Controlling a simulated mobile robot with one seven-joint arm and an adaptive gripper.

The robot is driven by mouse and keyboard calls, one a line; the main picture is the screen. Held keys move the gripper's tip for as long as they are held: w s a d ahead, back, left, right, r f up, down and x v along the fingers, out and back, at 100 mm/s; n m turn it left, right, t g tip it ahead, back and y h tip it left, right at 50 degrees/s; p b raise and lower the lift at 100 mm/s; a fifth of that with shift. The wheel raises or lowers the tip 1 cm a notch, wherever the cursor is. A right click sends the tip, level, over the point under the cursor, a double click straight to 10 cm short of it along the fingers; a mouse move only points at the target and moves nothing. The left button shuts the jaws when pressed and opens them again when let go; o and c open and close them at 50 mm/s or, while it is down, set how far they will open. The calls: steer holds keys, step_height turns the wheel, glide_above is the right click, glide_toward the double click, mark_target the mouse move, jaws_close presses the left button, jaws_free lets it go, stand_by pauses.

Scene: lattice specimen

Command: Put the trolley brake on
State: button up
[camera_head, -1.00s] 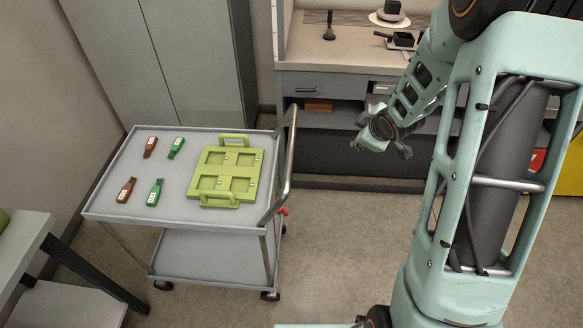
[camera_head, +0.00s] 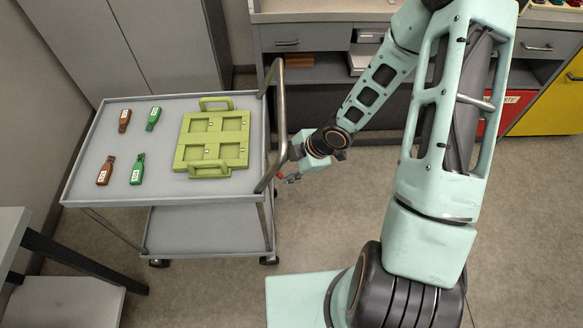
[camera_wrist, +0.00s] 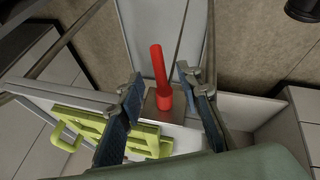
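The grey trolley (camera_head: 165,195) stands at the left in the head view, with its bent tube handle (camera_head: 282,110) on the right end. The brake is a small red lever (camera_head: 280,176) below that handle. In the wrist view the red lever (camera_wrist: 159,66) stands up from a grey block, tilted slightly. My gripper (camera_head: 289,172) is at the trolley's right end, beside the handle. In the wrist view my gripper (camera_wrist: 160,76) is open, with one finger on each side of the lever. I see gaps on both sides and no grip on it.
A grey workbench (camera_head: 330,12) runs behind. A table (camera_head: 12,235) is at the lower left. Floor to the right of the trolley is partly taken by my base.

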steer(key=shift+b+x, duration=0.65)
steer(key=shift+x, duration=1.95)
steer(key=shift+c, duration=0.3)
jaws_close()
